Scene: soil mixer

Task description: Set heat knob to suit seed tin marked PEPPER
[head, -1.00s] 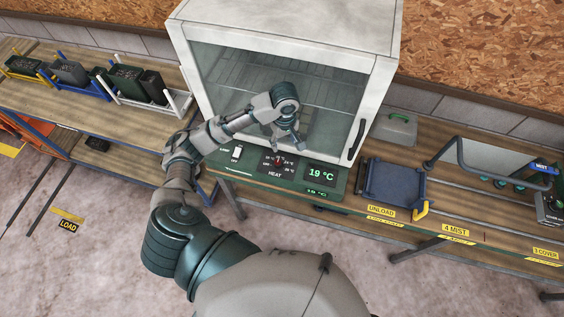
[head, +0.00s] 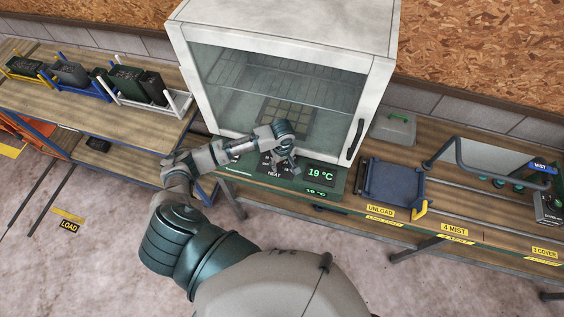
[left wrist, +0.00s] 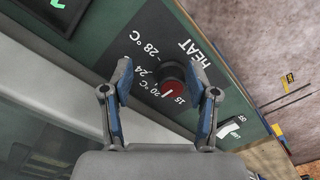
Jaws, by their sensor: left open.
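The heat knob (left wrist: 174,78) is a round dark knob with a red face and a white pointer line. It sits on the dark HEAT panel (left wrist: 150,50), whose scale reads 15, 20, 24 and 28 °C. The pointer lies near the 15 to 20 side; its exact setting is hard to tell. My left gripper (left wrist: 162,68) is open, with one finger on each side of the knob; contact cannot be told. In the head view my left gripper (head: 285,163) is over the panel and hides the knob. No tin marked PEPPER is readable. My right gripper is not in view.
The white glass-fronted cabinet (head: 385,70) stands behind the panel. A display (head: 320,174) reads 19 °C. A switch (left wrist: 229,130) is beside the panel. Dark containers in racks (head: 125,82) stand on the left bench. A blue tray (head: 390,186) is at right.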

